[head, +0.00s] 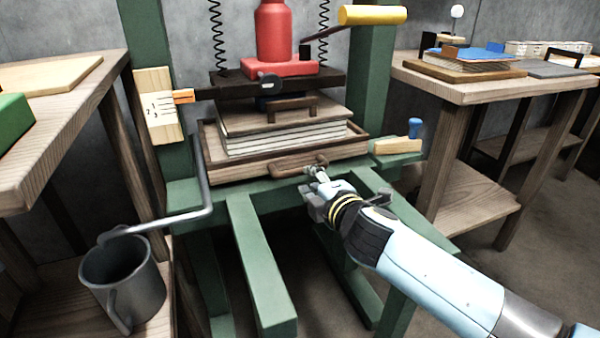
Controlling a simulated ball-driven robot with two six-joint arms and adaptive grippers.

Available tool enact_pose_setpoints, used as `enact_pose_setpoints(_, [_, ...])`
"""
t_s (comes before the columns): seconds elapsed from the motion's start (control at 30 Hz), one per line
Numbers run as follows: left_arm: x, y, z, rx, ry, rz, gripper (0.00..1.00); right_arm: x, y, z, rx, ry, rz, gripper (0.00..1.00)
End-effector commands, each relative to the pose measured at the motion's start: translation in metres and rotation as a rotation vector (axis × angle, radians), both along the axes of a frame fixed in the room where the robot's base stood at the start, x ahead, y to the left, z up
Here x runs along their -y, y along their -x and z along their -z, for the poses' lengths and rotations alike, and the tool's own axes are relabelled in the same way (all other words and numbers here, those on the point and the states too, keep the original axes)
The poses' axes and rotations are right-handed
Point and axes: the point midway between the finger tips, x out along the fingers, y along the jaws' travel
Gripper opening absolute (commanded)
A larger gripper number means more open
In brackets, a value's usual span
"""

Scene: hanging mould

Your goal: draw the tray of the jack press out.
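The tray (230,173) is a shallow wooden tray with a raised rim. It sits on the green bed of the jack press (185,192) and bears a stack of boards and pale sheets (285,138). A wooden handle (290,167) is on its front wall. My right gripper (317,172) comes from the lower right, its fingertips at the right end of the handle. The fingers are small and overlap the handle, so I cannot tell whether they are shut on it. My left gripper is not in view.
A red jack (274,35) with a yellow-gripped lever (372,15) stands above the stack. Two green rails (258,260) extend forward below the tray. A bent grey pipe (205,190) ends over a metal mug (123,285) at left. Wooden tables flank the press.

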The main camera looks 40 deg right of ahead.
Motion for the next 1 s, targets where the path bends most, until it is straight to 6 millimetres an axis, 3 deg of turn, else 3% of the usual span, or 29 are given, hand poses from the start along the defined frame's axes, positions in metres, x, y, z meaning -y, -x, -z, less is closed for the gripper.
enact_pose_setpoints(0.1, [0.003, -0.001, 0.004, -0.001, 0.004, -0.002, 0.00, 0.006, -0.025, 0.006, 0.001, 0.001, 0.000, 0.27])
enact_pose_setpoints(0.3, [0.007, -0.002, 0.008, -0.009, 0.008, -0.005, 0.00, 0.013, -0.054, 0.014, -0.001, 0.000, 0.000, 0.27])
enact_pose_setpoints(0.73, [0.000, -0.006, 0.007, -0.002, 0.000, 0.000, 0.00, 0.016, -0.066, 0.015, -0.002, -0.001, 0.000, 0.27])
enact_pose_setpoints(0.93, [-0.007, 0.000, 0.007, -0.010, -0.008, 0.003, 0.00, 0.016, -0.066, 0.015, -0.002, -0.001, 0.000, 0.02])
enact_pose_setpoints(1.0, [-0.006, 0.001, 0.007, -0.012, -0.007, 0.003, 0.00, 0.016, -0.066, 0.015, -0.002, -0.001, 0.000, 0.00])
